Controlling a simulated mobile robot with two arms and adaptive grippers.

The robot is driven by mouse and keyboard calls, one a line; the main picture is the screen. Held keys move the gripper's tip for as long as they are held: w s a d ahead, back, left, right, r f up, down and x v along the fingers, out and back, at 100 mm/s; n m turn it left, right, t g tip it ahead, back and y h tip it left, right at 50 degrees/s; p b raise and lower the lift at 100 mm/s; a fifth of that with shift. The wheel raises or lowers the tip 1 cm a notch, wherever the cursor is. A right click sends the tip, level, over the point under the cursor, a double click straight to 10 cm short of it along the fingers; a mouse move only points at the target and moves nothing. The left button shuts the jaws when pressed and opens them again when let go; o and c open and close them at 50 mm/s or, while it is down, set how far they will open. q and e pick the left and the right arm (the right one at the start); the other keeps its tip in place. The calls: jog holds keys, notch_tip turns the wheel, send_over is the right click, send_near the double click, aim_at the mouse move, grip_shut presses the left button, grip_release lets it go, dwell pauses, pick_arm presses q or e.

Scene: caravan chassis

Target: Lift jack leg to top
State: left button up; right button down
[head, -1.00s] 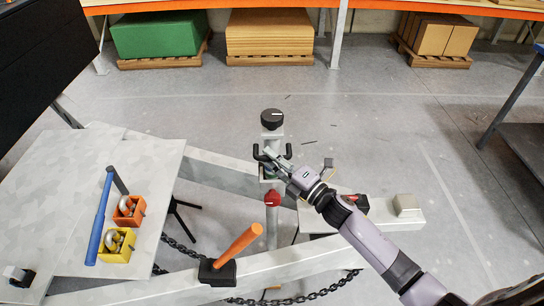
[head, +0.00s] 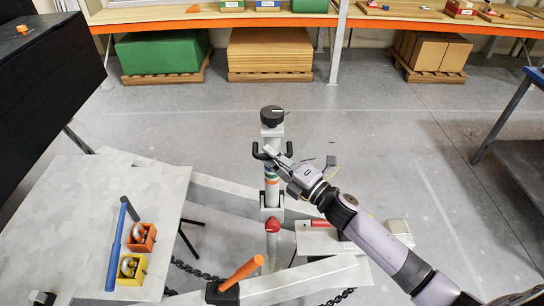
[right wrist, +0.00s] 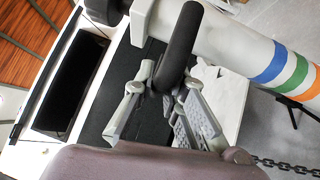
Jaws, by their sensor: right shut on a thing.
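The jack leg (head: 271,150) is a grey upright tube with a black knob (head: 272,115) on top and black loop handles at its sides. Its blue, green and orange bands show above the clamp sleeve (head: 271,206) on the chassis; the bands also show on the jack leg in the right wrist view (right wrist: 260,55). A red knob (head: 273,225) sits below the sleeve. My right gripper (head: 274,158) is shut on the right black handle, which stands between its fingers in the right wrist view (right wrist: 180,45). My left gripper is out of view.
The grey chassis beam (head: 225,195) runs under the leg. An orange-handled lever (head: 242,272) stands in front. Open floor lies behind.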

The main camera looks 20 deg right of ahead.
jog(key=shift+w+r, duration=0.1)
jog(key=shift+r, duration=0.45)
jog(key=c, duration=1.7)
grip_release()
jog(key=shift+f, duration=0.15)
jog(key=shift+o, duration=0.5)
jog(key=shift+f, duration=0.1)
jog(key=shift+f, duration=0.1)
jog(key=v, duration=1.2)
jog(key=shift+m, duration=0.3)
